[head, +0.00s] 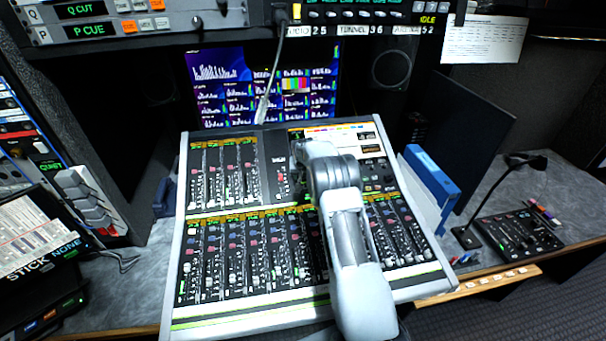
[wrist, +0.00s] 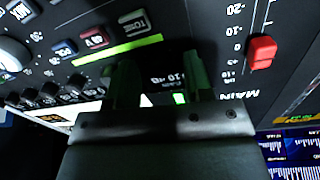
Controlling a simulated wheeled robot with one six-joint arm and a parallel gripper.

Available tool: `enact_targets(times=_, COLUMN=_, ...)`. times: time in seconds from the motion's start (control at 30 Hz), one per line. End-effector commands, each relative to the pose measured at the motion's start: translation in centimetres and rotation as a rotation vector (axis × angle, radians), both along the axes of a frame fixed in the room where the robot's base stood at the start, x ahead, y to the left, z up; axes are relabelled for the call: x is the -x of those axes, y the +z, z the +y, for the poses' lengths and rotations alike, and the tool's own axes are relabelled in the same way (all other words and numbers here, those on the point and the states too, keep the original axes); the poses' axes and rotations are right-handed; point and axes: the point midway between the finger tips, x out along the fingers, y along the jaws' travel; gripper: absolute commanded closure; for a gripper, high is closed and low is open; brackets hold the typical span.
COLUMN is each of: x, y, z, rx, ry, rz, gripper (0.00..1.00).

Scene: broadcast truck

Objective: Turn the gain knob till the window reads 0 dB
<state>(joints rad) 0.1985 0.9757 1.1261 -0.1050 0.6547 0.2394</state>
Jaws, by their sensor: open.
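In the wrist view my gripper (wrist: 158,80) is open, its two greenish fingers apart over a dark console panel. White lettering lies between the fingers, partly covered; I cannot read it surely. A small green-lit patch (wrist: 180,98) shows low between them, too small to read as a window value. A large round grey knob (wrist: 10,55) is cut off at the left edge; I cannot tell whether it is the gain knob. No knob shows clearly between the fingers. In the head view my arm reaches over the mixing console (head: 180,275) and hides the fingertips.
A red fader cap (wrist: 262,52) marked MAIN stands right of my gripper. Several small knobs (wrist: 48,90) and buttons (wrist: 65,48) sit to its left. In the head view a monitor (head: 225,85) stands behind the console, and a blue binder (head: 432,180) stands at its right.

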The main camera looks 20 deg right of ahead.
Motion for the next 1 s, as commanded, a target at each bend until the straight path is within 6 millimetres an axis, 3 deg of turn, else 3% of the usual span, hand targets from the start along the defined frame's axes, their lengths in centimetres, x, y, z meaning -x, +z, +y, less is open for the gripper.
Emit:
enact_targets(times=0.3, x=-0.06, y=-0.13, z=-0.03, rx=0.000, ry=0.000, rz=0.000, gripper=0.53)
enact_targets(times=0.8, x=-0.04, y=-0.12, z=-0.03, rx=0.000, ry=0.000, rz=0.000, gripper=1.00)
enact_targets(times=1.0, x=-0.05, y=-0.20, z=-0.03, rx=0.005, ry=0.011, rz=0.001, gripper=1.00)
